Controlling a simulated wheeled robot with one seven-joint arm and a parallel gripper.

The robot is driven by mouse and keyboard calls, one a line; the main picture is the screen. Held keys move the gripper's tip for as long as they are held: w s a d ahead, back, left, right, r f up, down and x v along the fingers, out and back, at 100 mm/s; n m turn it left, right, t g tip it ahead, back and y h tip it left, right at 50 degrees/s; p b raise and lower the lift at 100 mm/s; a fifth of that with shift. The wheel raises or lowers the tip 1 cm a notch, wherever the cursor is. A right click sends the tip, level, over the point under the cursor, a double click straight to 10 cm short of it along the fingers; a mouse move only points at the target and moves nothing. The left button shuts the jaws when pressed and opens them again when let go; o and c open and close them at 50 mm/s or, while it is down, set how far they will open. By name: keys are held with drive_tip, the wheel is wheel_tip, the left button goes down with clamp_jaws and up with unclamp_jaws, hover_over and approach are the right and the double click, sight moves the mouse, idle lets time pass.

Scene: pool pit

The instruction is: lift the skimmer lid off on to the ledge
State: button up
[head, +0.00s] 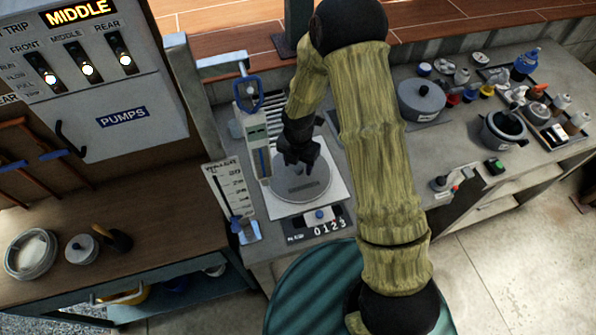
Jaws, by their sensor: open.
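A round grey disc, which looks like the skimmer lid (297,190), lies flat in a pale square surround (338,203) on the counter. My gripper (301,168) is black and points down over the far part of the disc. It is open, with its fingers close above or at the middle of the disc. I cannot tell whether they touch it. The gripper hides part of the disc and whatever is at its centre. Which surface is the ledge is not clear; bare grey counter (375,150) lies partly behind my arm.
A tall gauge (258,150) with a blue handle stands close left of the disc. A counter display (318,225) sits in front. A lidded grey pot (420,98), an open pot (503,131) and several small items stand on the right. A pumps panel (115,85) is at left.

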drive_tip(key=shift+f, duration=0.4)
clamp_jaws()
